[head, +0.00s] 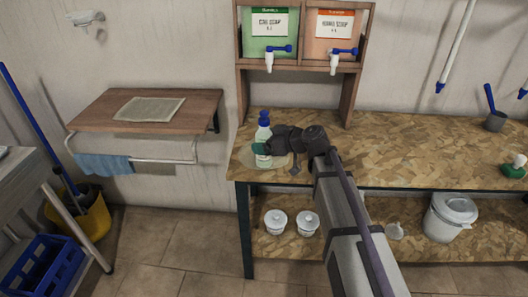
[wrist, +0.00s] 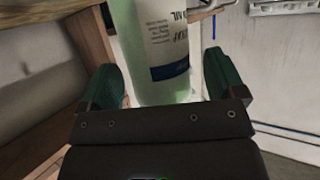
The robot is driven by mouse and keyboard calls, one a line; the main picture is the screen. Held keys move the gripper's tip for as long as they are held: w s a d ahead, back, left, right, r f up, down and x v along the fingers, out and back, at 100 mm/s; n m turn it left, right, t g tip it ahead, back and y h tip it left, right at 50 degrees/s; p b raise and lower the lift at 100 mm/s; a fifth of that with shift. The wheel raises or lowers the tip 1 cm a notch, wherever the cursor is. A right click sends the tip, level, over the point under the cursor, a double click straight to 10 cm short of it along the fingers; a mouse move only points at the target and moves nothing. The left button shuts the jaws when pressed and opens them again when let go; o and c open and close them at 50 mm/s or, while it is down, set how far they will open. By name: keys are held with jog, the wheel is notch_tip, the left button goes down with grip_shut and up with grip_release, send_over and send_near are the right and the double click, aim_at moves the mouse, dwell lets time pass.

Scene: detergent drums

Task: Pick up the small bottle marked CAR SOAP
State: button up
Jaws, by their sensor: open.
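A small pale green bottle with a blue cap and white label (head: 264,138) stands upright at the left end of the wooden bench, below the drums. In the wrist view the bottle (wrist: 155,50) fills the upper middle; its label is partly cut off and I cannot read its name. My gripper (head: 262,150) is at the bottle in the head view. In the wrist view its green fingers (wrist: 162,85) are open, one on each side of the lower bottle, with a gap visible at the right finger. The bottle's top is outside the wrist view.
A green drum (head: 270,45) and an orange drum (head: 333,48) with blue taps sit on a wooden rack (head: 350,95) just behind the bottle. A wall shelf (head: 190,108) hangs at left.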

jog(key=shift+w+a+f, duration=0.25)
jog(key=shift+a, duration=0.15)
jog(key=shift+r, duration=0.1)
jog(key=c, duration=1.2)
